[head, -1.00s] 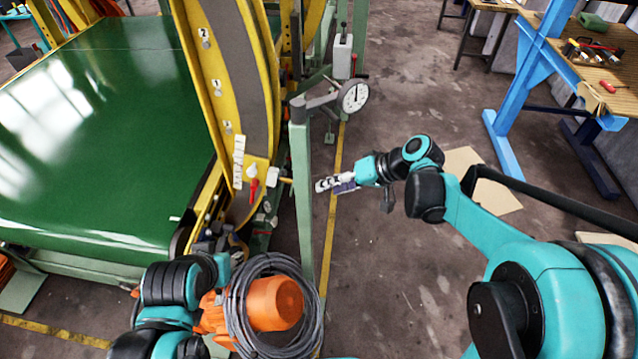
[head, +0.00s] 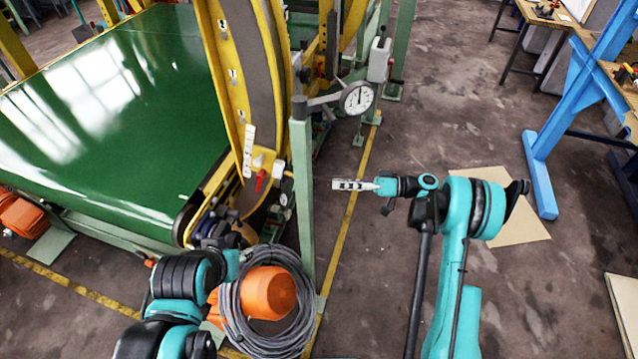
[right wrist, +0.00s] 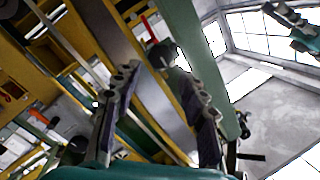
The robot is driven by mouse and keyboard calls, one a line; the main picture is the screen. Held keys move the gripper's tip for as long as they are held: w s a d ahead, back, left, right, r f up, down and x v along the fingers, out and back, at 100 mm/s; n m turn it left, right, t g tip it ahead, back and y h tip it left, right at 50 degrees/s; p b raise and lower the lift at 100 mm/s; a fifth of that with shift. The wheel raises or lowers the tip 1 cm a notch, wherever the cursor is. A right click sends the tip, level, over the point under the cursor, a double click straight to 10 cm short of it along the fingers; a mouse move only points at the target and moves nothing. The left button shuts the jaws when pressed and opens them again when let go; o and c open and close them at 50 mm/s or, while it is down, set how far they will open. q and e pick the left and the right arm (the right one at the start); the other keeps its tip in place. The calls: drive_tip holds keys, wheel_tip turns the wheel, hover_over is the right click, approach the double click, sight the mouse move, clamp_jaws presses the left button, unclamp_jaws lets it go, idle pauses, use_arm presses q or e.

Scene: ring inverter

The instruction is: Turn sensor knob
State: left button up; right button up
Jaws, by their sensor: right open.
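A round white dial gauge (head: 358,97) sits on a grey arm clamped to the green post (head: 303,200). I cannot tell which part is the sensor knob. A dark rounded part (right wrist: 160,54) shows beyond my fingers in the right wrist view and may be it. My right gripper (head: 337,184) is open and empty, just right of the post and below the gauge, pointing left. Its spread fingers (right wrist: 160,80) also show in the right wrist view. My left arm is at the lower left. A gripper-like part at the right wrist view's top right may be my left gripper; its jaws are unclear.
A yellow curved frame (head: 240,80) with a red handle (head: 261,181) stands left of the post. A green conveyor belt (head: 120,130) fills the left. An orange part with coiled grey cable (head: 240,315) is at the bottom.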

drive_tip(key=a+b, duration=0.2)
drive_tip(key=a, duration=0.5)
drive_tip(key=shift+w, duration=0.25)
drive_tip(key=c, duration=0.9)
